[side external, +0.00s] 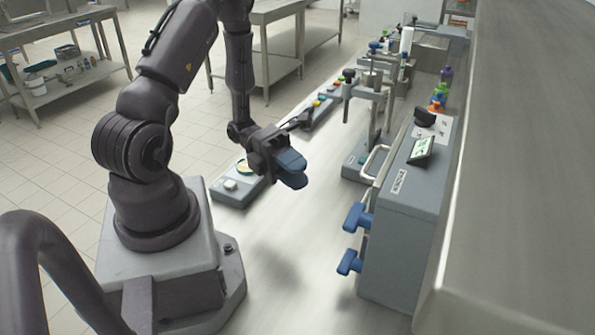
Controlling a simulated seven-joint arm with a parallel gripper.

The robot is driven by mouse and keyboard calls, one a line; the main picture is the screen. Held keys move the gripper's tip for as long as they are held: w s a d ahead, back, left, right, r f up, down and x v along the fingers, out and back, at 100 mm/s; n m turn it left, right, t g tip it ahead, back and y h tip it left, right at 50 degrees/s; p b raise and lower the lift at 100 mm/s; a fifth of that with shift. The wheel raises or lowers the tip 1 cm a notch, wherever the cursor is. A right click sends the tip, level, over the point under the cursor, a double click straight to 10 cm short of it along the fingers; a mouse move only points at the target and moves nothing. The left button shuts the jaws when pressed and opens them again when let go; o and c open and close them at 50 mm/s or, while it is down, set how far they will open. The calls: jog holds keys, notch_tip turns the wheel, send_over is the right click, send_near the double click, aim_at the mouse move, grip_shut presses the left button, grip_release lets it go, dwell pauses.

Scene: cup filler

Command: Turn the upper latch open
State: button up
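The upper latch (358,217) is a blue handle on the left-facing side of a grey machine box (408,235). A matching lower latch (349,262) sits below it. Both stick out toward the left. My gripper (292,170) has blue-grey fingers and hangs in the air to the left of and higher in the picture than the upper latch, apart from it. The fingers overlap in this view, so I cannot tell whether there is a gap between them. I see nothing held in them.
A pale handle bar (374,162) juts from the box above the latches. A small screen (421,149) and black knob (425,116) are on its top. A scale-like device (238,187) and a clamp stand (372,90) stand on the bench behind. Bench space left of the latches is clear.

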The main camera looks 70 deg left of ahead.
jog(key=shift+d+g, duration=0.3)
jog(key=shift+d, duration=0.05)
jog(key=c, duration=0.3)
jog(key=d+m+g, duration=0.1)
jog(key=w+d+r+m+g, duration=0.1)
jog(key=d+r+m+g, duration=0.1)
jog(key=d+m, duration=0.1)
jog(key=shift+w+d+r+g+h, duration=0.1)
jog(key=shift+w+g+h, duration=0.2)
jog(key=shift+h, duration=0.1)
grip_shut()
jog(key=s+d+r+m+g+y, duration=0.3)
jog(key=d+m+g+y, duration=0.3)
jog(key=m, duration=0.2)
jog(key=s+d+r+m+g+y, duration=0.35)
jog(key=d+m+g+y, duration=0.2)
jog(key=m, duration=0.35)
notch_tip(320, 180, up, 6)
jog(key=r+m+t+y, duration=0.1)
jog(key=m+t+y, duration=0.75)
jog(key=t, duration=0.35)
send_over(356, 222)
jog(key=s+d, duration=0.3)
jog(key=shift+m, duration=0.35)
jog(key=x, duration=0.8)
jog(key=s+d+x, duration=0.1)
jog(key=x, duration=0.3)
jog(key=shift+f, duration=0.5)
jog(key=shift+w+f, duration=0.1)
jog(key=shift+f, duration=0.55)
